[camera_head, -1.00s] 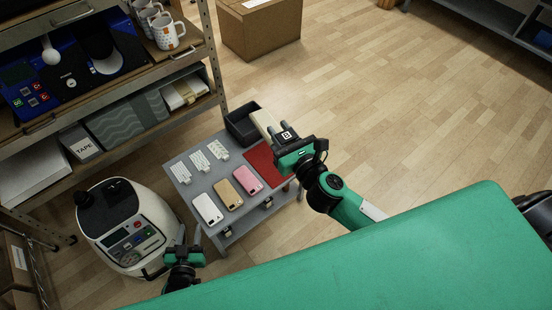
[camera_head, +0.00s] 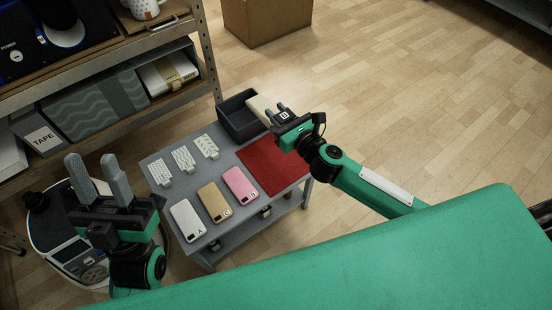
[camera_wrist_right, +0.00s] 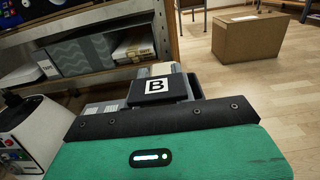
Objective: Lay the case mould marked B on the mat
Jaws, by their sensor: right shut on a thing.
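The case mould marked B is a cream block (camera_head: 263,108) with a dark grip part bearing a white B label (camera_wrist_right: 155,58). My right gripper (camera_head: 281,117) is shut on it and holds it up, beside the right side of a dark grey bin in the head view. The gap beneath it is hard to judge. The red mat (camera_head: 275,168) lies flat and bare at the table's right end, in front of the held mould. The gripper and arm cover part of its edge. My left gripper (camera_head: 97,176) is open and empty, left of the table.
The grey bin (camera_head: 240,124) stands at the table's back corner. White, tan and pink phone cases (camera_head: 215,200) and several patterned pieces (camera_head: 183,160) lie on the table (camera_head: 168,189). A shelf stands behind; a white machine (camera_head: 50,225) is at the left. A cardboard box (camera_head: 265,20) stands beyond.

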